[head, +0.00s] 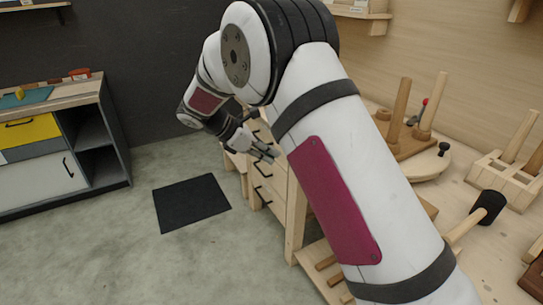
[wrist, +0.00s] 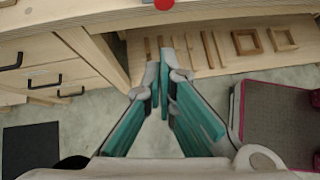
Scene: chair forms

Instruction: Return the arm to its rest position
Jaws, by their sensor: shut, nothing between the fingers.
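My gripper (head: 265,153) hangs at the end of my bent arm, in front of the wooden drawer unit (head: 262,182) of the workbench. In the wrist view my gripper (wrist: 161,72) has its teal-padded fingers brought together at the tips, with nothing between them. There it points toward the workbench edge (wrist: 100,22) and the low shelf under it. The gap between gripper and bench is hard to judge. My upper arm fills the middle and right of the head view and hides part of the bench.
The workbench (head: 455,195) carries stools' legs, a round seat and a black-headed mallet (head: 489,206). Wooden pieces lie on the low shelf (wrist: 210,70). A black mat (head: 190,202) lies on open floor. A cabinet (head: 50,150) stands left.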

